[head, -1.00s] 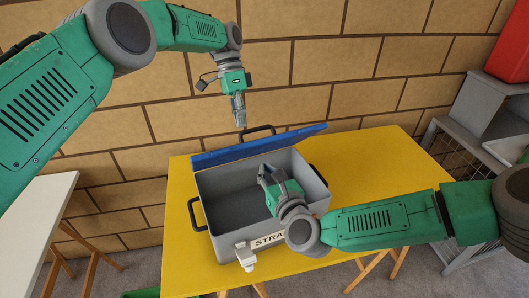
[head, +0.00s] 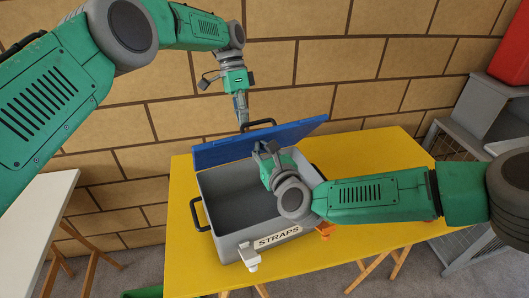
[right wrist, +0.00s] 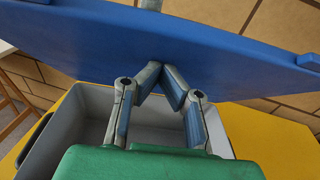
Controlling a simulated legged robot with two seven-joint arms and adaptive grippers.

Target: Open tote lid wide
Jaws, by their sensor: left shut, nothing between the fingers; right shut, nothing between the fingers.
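The grey tote (head: 225,225), labelled STRAPS, stands on the yellow table with its blue lid (head: 215,152) raised along the back. In the right wrist view, the fingertips (right wrist: 160,72) meet against or very near the blue lid (right wrist: 90,35). The tote's visible interior (right wrist: 95,110) looks empty; my right arm hides part.
The yellow table (head: 390,155) has free room right of the tote. A white table (head: 35,215) stands left, a grey rack (head: 480,125) right, a brick wall (head: 330,60) behind.

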